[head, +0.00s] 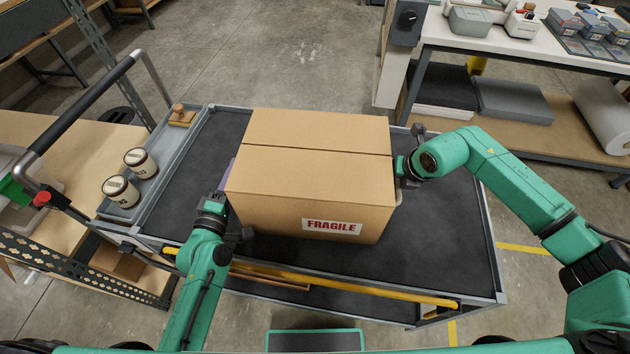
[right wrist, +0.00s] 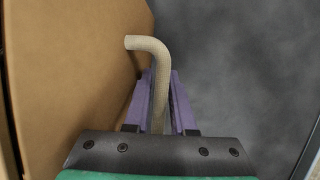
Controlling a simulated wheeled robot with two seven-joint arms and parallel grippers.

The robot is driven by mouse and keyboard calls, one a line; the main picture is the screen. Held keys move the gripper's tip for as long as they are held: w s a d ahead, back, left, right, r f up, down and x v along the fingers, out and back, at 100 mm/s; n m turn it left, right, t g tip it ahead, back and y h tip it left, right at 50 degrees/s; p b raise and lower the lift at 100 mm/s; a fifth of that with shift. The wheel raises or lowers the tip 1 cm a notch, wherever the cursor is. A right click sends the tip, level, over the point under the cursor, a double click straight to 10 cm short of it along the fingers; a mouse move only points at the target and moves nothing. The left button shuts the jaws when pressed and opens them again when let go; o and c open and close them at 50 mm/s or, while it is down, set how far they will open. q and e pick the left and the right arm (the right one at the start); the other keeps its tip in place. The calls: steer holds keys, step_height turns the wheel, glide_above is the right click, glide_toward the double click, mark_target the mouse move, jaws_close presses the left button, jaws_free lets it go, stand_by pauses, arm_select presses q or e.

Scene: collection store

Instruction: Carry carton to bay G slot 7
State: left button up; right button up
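The brown cardboard carton (head: 310,170) with a red and white FRAGILE label (head: 332,226) sits on the dark mat of a cart (head: 450,250). My right gripper (head: 402,178) is at the carton's right side. In the right wrist view, its purple fingers (right wrist: 160,100) close on both sides of a beige bent handle (right wrist: 148,44) beside the carton's wall (right wrist: 65,70). My left gripper (head: 231,172) is at the carton's left side. Its fingers are mostly hidden by the carton, so its hold does not show. Bay G slot 7 is not identifiable in these views.
The cart's grey side tray (head: 165,165) holds two labelled jars (head: 140,162) and a wooden-handled brush (head: 180,115). A black push handle (head: 85,100) rises at left. A workbench (head: 520,45) with boxes stands at back right. Floor (head: 310,50) behind the cart is clear.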

arm_select(q)
steer(key=shift+w, duration=0.15)
arm_select(e)
steer(key=shift+f, duration=0.1)
arm_select(q)
steer(key=c, duration=0.3)
arm_select(e)
steer(key=c, duration=0.3)
arm_select(q)
jaws_close()
arm_select(e)
jaws_close()
arm_select(q)
steer(key=shift+r, duration=0.15)
arm_select(e)
steer(key=shift+r, duration=0.2)
